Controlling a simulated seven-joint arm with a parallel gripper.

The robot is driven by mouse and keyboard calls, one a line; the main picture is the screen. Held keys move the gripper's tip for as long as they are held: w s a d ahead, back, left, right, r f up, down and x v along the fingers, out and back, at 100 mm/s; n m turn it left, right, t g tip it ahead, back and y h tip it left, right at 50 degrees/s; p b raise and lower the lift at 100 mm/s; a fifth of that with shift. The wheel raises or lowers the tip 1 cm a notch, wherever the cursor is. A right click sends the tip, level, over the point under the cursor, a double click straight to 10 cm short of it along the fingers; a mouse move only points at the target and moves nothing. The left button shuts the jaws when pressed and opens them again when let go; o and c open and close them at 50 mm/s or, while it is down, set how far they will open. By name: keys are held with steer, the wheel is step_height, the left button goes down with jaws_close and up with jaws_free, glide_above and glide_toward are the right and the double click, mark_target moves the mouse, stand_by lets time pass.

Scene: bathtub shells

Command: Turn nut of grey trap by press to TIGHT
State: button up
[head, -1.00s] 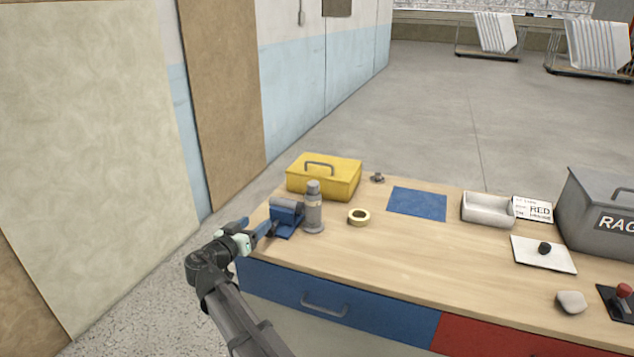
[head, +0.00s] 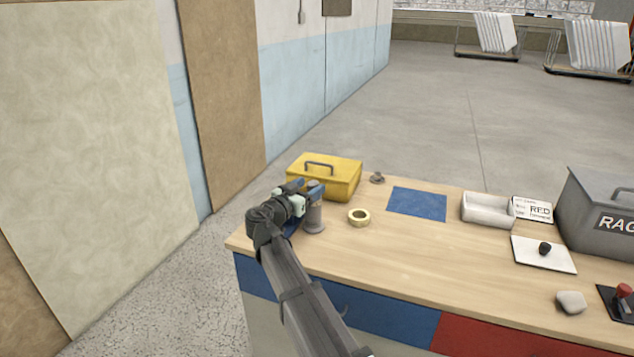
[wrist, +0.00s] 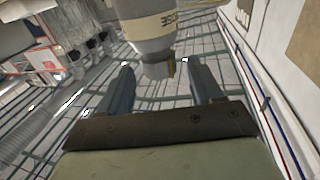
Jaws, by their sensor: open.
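The grey trap (head: 315,218) stands upright near the left end of the wooden bench. My gripper (head: 309,188) is open at its upper end, with the fingers reaching over from the left. In the wrist view the grey trap (wrist: 150,22) comes in from the top edge. Its narrower end lies between the two blue-grey fingers of my gripper (wrist: 161,66), with a visible gap on each side. A small yellowish mark shows on that end. Any TIGHT marking is too small to read.
A yellow toolbox (head: 342,179) stands close behind the trap. My arm mostly hides a blue block left of the trap.

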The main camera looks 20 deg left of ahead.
mark_target(316, 181)
steer(key=shift+x, duration=2.4)
steer(key=c, duration=1)
steer(key=shift+s+n+y, duration=0.1)
steer(key=shift+n+y, duration=0.3)
steer(key=shift+y, duration=0.2)
steer(key=n+y, duration=0.2)
steer(key=y, duration=0.1)
steer(key=n+y, duration=0.1)
steer(key=y, duration=0.2)
steer(key=shift+a+n, duration=0.25)
steer(key=shift+n, duration=0.15)
steer(key=shift+a+n+g+y, duration=0.25)
steer(key=shift+n+y, duration=0.4)
steer(key=shift+y, duration=0.3)
steer(key=shift+a+n+g+y, duration=0.15)
steer(key=shift+n+g+y, duration=0.1)
steer(key=shift+n+y, duration=0.55)
steer(key=shift+y, duration=0.55)
